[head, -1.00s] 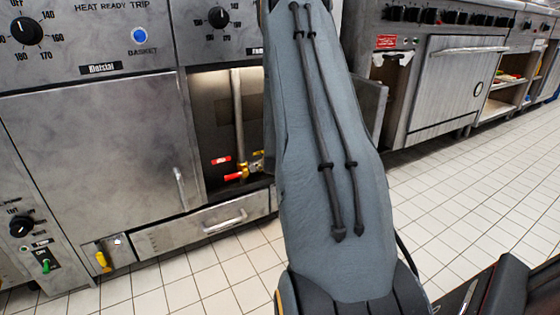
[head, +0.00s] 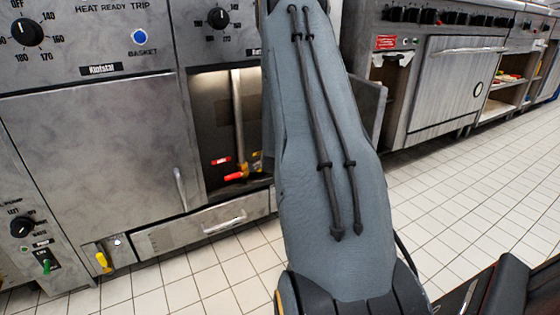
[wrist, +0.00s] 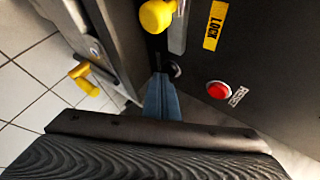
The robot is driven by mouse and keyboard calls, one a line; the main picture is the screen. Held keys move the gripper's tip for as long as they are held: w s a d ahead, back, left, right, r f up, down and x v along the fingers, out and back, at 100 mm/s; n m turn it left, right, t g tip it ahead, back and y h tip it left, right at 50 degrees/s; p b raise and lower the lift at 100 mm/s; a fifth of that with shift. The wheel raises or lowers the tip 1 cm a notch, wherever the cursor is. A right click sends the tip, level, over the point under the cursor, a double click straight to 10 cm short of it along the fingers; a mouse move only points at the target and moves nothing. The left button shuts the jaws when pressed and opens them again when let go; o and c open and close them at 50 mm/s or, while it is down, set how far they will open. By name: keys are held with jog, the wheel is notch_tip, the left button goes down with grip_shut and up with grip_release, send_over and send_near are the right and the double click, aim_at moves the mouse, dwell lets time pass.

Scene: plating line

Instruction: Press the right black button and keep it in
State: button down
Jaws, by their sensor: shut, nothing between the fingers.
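My gripper (wrist: 160,98) shows in the wrist view as blue fingers, closed together and empty, pointing into the open compartment. A small dark round button (wrist: 174,69) with a paler rim lies just beside the fingertips on the dark panel. I cannot tell whether the tips touch it or whether it is pushed in. No second black button is clear in this view. In the head view my arm covers the right part of the compartment, and the button and fingertips are hidden.
In the wrist view, a red RESET button (wrist: 219,90) is right of the fingers, and a yellow knob (wrist: 157,15) and LOCK label (wrist: 214,26) are above. A yellow handle (wrist: 83,78) is at left. The open door (head: 369,112) stands right of my arm.

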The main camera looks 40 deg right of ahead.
jog(key=shift+w+d, duration=0.1)
jog(key=shift+w, duration=0.35)
dwell(2.0)
jog(key=shift+s, duration=0.2)
jog(key=shift+s+a+p, duration=0.2)
jog(key=shift+s+p, duration=0.35)
jog(key=shift+s, duration=0.1)
jog(key=shift+s, duration=0.15)
jog(key=s+p, duration=0.1)
jog(key=s, duration=0.1)
jog(key=s+a+p, duration=0.1)
jog(key=s, duration=0.1)
jog(key=shift+s+p, duration=0.3)
jog(key=shift+a, duration=0.1)
